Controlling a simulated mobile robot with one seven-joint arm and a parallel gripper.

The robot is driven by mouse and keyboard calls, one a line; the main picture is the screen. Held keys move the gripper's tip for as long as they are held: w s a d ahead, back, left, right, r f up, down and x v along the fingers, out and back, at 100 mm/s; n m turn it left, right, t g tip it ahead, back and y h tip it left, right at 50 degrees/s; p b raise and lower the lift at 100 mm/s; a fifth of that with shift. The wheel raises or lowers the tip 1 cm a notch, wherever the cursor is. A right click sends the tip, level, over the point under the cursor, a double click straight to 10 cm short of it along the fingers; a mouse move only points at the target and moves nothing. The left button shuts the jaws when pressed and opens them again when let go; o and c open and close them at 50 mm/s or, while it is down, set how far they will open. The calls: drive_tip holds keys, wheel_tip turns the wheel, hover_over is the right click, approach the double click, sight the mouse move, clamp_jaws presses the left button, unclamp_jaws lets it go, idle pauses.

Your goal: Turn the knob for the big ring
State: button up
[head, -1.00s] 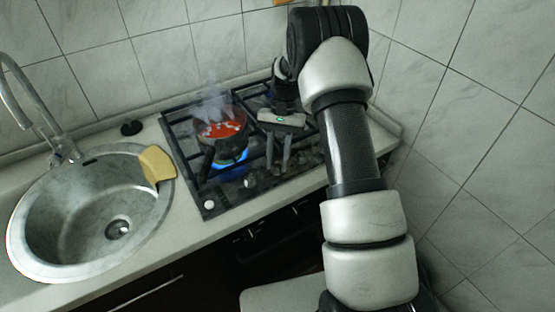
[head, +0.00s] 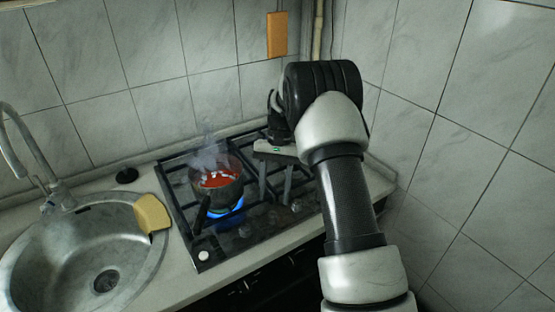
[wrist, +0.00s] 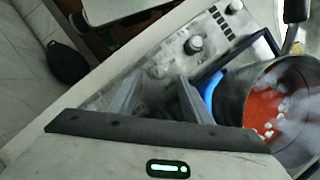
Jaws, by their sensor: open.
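The gas hob (head: 205,245) has a row of knobs along its front edge. A pale knob (wrist: 192,44) and a second knob (wrist: 235,7) show clearly in the wrist view. A fainter knob (wrist: 159,71) shows at my fingertips. My gripper (head: 275,197) is open and points down over the front right of the hob. In the wrist view its fingers (wrist: 162,79) reach toward the knob strip, with nothing held. I cannot tell whether they touch a knob. Which knob serves the big ring is not readable.
A steaming pot of red food (head: 218,180) stands over a lit blue flame (head: 228,212), left of my gripper; its handle points forward. The sink (head: 60,265) with a yellow sponge (head: 152,213) is at left. Tiled walls close the back and right.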

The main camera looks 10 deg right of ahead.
drive_tip(key=v, duration=1.2)
drive_tip(key=shift+p, duration=0.45)
drive_tip(key=shift+d+r, duration=0.1)
drive_tip(key=shift+r, duration=0.05)
drive_tip(key=s+a+r+n+t+h+p, duration=0.1)
drive_tip(key=s+r+t, duration=0.1)
drive_tip(key=s+r, duration=0.55)
drive_tip(key=s+a+r+n+t+p, duration=0.15)
drive_tip(key=s+r, duration=0.25)
drive_tip(key=r, duration=0.7)
drive_tip(key=s+n+t+h+p, duration=0.1)
drive_tip(key=s+t, duration=0.5)
drive_tip(key=s, duration=1.4)
drive_tip(key=shift+s+a+f+n+p, duration=0.2)
drive_tip(key=shift+a+f+n+p, duration=0.35)
drive_tip(key=shift+n, duration=0.4)
